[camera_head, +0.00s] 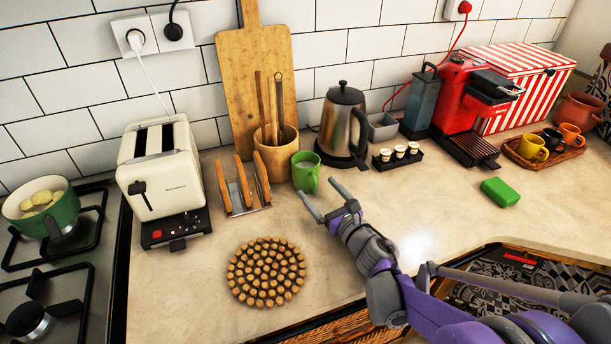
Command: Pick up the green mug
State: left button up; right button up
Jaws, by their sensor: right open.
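The green mug (305,172) stands upright on the counter, in front of the wooden utensil pot and left of the kettle. Its handle shows at its lower right side. My right gripper (318,198) reaches in from the lower right, just in front of the mug. Its two grey fingers are spread apart with nothing between them. I cannot tell whether a finger touches the mug. My left gripper does not show.
A wooden utensil pot (276,153) and steel kettle (343,125) stand close behind the mug. A toast rack (243,190) is to its left, a small cup holder (398,157) to its right. A round wooden trivet (266,272) lies in front.

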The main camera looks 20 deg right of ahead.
aim_at(309, 177)
jog(key=w, duration=0.5)
jog(key=shift+w+a, duration=0.25)
jog(key=shift+w, duration=0.15)
jog(key=shift+c, duration=0.2)
jog(key=c, duration=1.4)
grip_shut()
jog(key=shift+r, duration=0.15)
